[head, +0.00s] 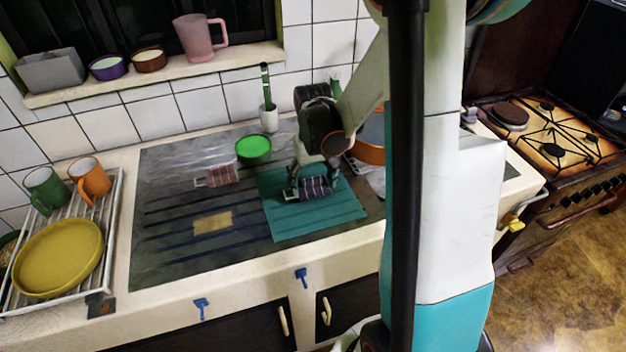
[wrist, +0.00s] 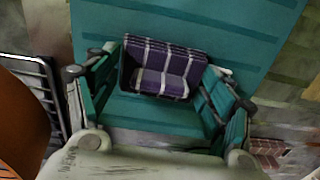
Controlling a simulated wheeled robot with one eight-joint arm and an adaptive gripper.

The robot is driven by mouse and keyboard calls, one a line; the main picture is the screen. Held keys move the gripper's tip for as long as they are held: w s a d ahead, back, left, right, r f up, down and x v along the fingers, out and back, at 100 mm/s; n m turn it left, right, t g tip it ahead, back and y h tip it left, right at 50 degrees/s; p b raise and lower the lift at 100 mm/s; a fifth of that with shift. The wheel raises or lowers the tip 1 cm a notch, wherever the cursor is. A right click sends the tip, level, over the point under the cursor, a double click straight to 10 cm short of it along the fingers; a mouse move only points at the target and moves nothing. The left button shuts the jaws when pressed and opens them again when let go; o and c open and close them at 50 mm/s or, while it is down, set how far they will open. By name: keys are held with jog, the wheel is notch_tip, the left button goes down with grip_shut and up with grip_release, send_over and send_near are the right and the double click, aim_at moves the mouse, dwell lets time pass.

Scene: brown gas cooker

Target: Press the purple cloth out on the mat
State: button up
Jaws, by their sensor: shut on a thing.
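The purple cloth (head: 316,187), checked with pale lines and folded into a small bundle, is at the teal mat (head: 318,224) in the head view. In the wrist view the purple cloth (wrist: 165,68) sits between my fingers, with the mat (wrist: 190,20) behind it. My gripper (head: 308,190) points down over the mat and is shut on the cloth; it also shows in the wrist view (wrist: 166,80). Whether the cloth touches the mat or is slightly above it, I cannot tell. My arm hides part of the mat's far side.
A reddish checked cloth (head: 222,175) and a yellow sponge (head: 212,222) lie left of the mat on the dark worktop. A green bowl (head: 254,149) and an orange pot (head: 368,137) stand behind. A rack with a yellow plate (head: 58,258) and mugs is far left.

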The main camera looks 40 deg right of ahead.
aim_at(313, 177)
jog(key=shift+f+b, duration=0.75)
jog(key=shift+b, duration=0.2)
dwell(1.7)
jog(key=shift+s, duration=0.1)
jog(key=shift+c, duration=0.8)
jog(key=shift+c, duration=0.6)
dwell(0.4)
jog(key=shift+f+b, duration=0.15)
jog(key=shift+b, duration=0.35)
jog(key=shift+r, duration=0.2)
dwell(0.3)
jog(key=shift+r+p, duration=3.6)
jog(key=shift+r, duration=1.4)
